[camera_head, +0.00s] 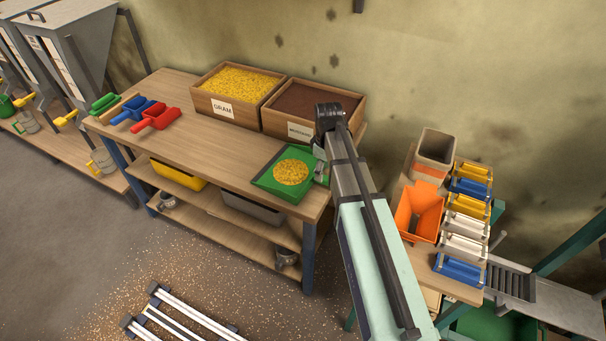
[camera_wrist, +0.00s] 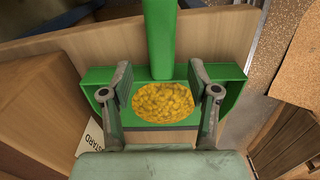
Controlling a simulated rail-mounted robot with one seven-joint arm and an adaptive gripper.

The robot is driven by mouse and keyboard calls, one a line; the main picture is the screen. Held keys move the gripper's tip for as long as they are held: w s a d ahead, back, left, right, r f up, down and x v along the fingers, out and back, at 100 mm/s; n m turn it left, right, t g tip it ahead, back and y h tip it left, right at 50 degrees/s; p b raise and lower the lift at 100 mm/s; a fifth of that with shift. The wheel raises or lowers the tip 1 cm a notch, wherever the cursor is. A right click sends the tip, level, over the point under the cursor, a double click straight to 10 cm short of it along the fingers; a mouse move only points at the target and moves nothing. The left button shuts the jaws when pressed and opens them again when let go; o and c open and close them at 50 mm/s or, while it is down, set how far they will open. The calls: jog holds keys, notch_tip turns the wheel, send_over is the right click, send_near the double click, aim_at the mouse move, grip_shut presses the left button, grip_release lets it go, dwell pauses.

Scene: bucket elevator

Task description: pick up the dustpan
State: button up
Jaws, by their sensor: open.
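A green dustpan (camera_head: 267,180) lies on the right end of the wooden table, holding a round heap of yellow grain (camera_head: 291,172). In the wrist view the dustpan (camera_wrist: 160,73) has its green handle pointing to the top of the picture, and the grain heap (camera_wrist: 163,101) lies between my fingers. My gripper (camera_wrist: 162,90) is open over the pan, with one finger to each side of the heap. I cannot tell whether the fingers touch the pan. In the head view my gripper (camera_head: 320,165) is at the pan's right side, partly hidden by my arm.
Wooden boxes of gram (camera_head: 240,82) and brown mustard (camera_head: 310,100) stand behind the dustpan. Green, blue and red scoops (camera_head: 156,118) lie at the table's left end. An orange bin (camera_head: 419,213) and several colored buckets (camera_head: 460,268) stand on the right bench. The table's middle (camera_head: 200,145) is clear.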

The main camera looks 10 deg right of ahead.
jog(key=shift+a+f+p, duration=0.15)
jog(key=shift+f+p, duration=0.4)
jog(key=shift+f, duration=0.7)
jog(key=shift+a+f+p, duration=0.1)
jog(key=shift+f+p, duration=0.4)
jog(key=shift+f, duration=0.75)
grip_shut()
